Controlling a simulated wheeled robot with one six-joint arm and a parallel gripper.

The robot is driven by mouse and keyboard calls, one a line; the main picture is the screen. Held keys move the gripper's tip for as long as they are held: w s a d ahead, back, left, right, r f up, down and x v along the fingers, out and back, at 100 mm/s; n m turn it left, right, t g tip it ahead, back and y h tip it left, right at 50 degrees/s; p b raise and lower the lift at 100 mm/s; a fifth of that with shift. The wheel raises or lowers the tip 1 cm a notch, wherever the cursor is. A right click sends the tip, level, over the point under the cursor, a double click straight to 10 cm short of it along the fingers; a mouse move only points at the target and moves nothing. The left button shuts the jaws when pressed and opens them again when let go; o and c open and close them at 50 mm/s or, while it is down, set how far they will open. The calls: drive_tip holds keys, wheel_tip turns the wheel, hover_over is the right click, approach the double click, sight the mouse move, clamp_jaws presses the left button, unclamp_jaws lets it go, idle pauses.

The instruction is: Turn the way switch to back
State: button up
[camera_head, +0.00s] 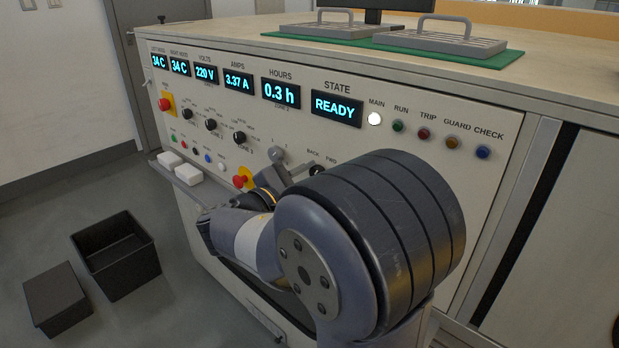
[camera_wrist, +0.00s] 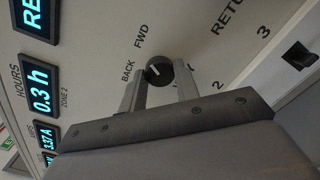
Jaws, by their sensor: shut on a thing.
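The way switch (camera_wrist: 160,70) is a round black knob on the panel, with the labels BACK and FWD beside it. In the wrist view a pale pointer mark shows on its left part, on the side of the BACK label; its exact angle is hard to read. My gripper (camera_wrist: 161,82) has one grey finger on each side of the knob and is shut on it. In the head view the switch (camera_head: 317,170) shows beneath the BACK and FWD labels, just above my arm, which hides most of the gripper.
The cream console panel (camera_head: 440,182) carries displays, with STATE reading READY (camera_head: 336,110). The MAIN lamp (camera_head: 375,118) glows white.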

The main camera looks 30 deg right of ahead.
drive_tip(key=shift+r+p, duration=0.1)
drive_tip(key=shift+p, duration=0.35)
drive_tip(key=shift+c, duration=0.2)
drive_tip(key=n+p, duration=0.3)
drive_tip(key=p, duration=0.2)
drive_tip(key=n+p, duration=0.2)
drive_tip(key=shift+r+n+p, duration=0.25)
drive_tip(key=shift+n+p, duration=0.05)
drive_tip(key=shift+p, duration=0.1)
drive_tip(key=n+p, duration=0.4)
drive_tip(key=p, duration=0.1)
drive_tip(key=n+p, duration=0.2)
drive_tip(key=shift+f+p, duration=0.3)
drive_tip(key=shift+p, duration=0.05)
drive_tip(key=shift+n, duration=0.3)
drive_tip(key=o, duration=1)
